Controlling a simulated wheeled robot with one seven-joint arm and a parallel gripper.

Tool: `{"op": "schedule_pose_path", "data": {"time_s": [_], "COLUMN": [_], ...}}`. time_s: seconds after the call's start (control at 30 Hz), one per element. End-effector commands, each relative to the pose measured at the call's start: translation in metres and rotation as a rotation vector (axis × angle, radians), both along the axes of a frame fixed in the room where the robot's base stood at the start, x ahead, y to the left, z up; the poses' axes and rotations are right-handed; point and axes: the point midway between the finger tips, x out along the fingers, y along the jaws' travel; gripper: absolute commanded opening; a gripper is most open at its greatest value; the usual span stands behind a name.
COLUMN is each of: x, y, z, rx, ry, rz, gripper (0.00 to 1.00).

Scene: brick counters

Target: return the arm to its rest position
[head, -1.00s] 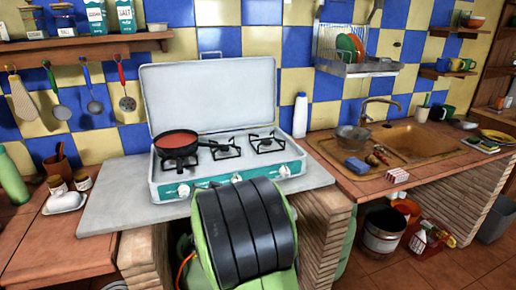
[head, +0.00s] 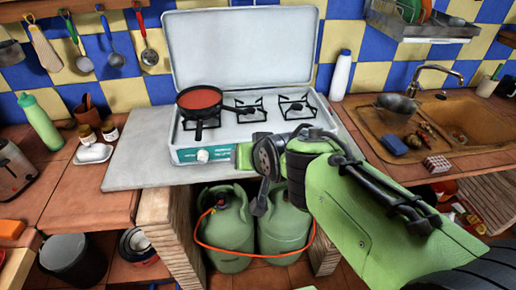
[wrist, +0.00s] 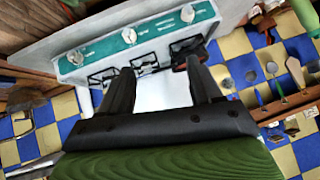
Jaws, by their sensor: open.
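My green and black arm (head: 370,200) reaches in from the lower right of the head view, in front of the stove and counter. My gripper (wrist: 162,85) shows in the wrist view with its two black fingers apart and nothing between them. In the head view its fingers cannot be made out clearly. The stove (head: 190,155) with a teal front and raised white lid stands on the grey counter, partly hidden by my arm. A black pan (head: 199,100) with red contents sits on its left burner.
Two green gas bottles (head: 222,240) with an orange hose stand below the counter. A white bottle (head: 340,75) stands right of the stove, near the sink (head: 465,115). A green bottle (head: 40,122) and jars stand at left. The grey counter's left part is bare.

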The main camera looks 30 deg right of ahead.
Motion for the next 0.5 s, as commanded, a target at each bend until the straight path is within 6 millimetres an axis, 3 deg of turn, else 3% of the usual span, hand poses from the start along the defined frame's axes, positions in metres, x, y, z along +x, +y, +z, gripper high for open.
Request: {"op": "schedule_pose_path", "data": {"time_s": [0.33,0.43,0.5], "x": [-0.003,-0.038,-0.078], "y": [0.002,0.024,0.044], "z": [0.000,0.006,0.006], "rx": [-0.002,-0.026,-0.063], "ry": [0.004,0.071,0.151], "rz": [0.008,0.095,0.191], "gripper": [0.64,0.64,0.64]}}
